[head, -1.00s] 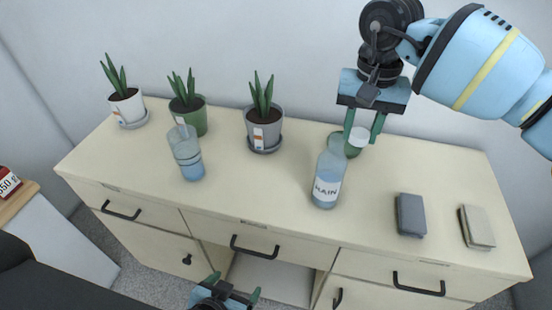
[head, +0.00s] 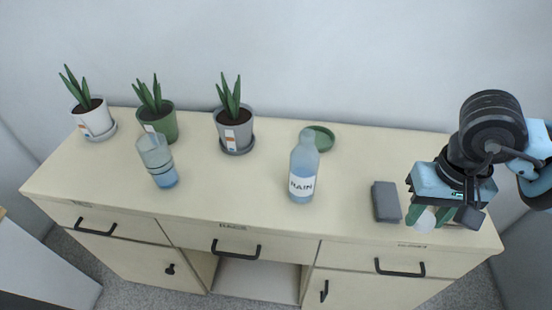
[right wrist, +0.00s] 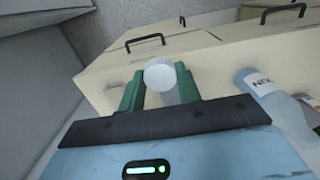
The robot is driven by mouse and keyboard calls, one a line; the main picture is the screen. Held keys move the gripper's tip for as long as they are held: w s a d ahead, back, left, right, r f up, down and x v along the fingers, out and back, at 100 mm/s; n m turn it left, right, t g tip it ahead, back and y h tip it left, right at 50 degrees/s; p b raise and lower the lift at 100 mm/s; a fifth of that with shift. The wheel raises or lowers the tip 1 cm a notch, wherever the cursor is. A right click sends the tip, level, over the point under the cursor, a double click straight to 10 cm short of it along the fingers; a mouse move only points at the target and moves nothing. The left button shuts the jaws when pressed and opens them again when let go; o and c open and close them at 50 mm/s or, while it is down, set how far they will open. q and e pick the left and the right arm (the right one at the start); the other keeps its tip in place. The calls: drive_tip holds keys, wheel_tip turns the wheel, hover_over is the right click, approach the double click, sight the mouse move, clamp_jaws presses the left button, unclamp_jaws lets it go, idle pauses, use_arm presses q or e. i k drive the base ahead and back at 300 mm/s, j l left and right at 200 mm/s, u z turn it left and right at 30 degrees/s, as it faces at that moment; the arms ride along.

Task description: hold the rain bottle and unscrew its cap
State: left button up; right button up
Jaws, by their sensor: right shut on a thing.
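The rain bottle (head: 302,172), pale blue with a white RAIN label, stands upright on the cabinet top with its neck bare. It also shows in the right wrist view (right wrist: 262,88). My right gripper (head: 432,215) is at the right end of the cabinet, away from the bottle. Its green fingers are shut on the white round cap (head: 426,221), which also shows between the fingertips in the right wrist view (right wrist: 160,74). My left gripper is not in view.
A dark grey block (head: 386,202) lies just left of my right gripper. A green saucer (head: 321,138) lies behind the bottle. A blue-banded glass (head: 156,160) and potted plants (head: 235,130) stand to the left.

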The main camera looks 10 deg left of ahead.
sight(305, 158)
drive_tip(key=i+j, duration=0.15)
drive_tip(key=j, duration=0.4)
drive_tip(key=i+j+z, duration=0.15)
drive_tip(key=j, duration=0.4)
drive_tip(key=i+j, duration=0.1)
drive_tip(key=j, duration=0.45)
drive_tip(key=i+j+z, duration=0.1)
drive_tip(key=j, duration=0.45)
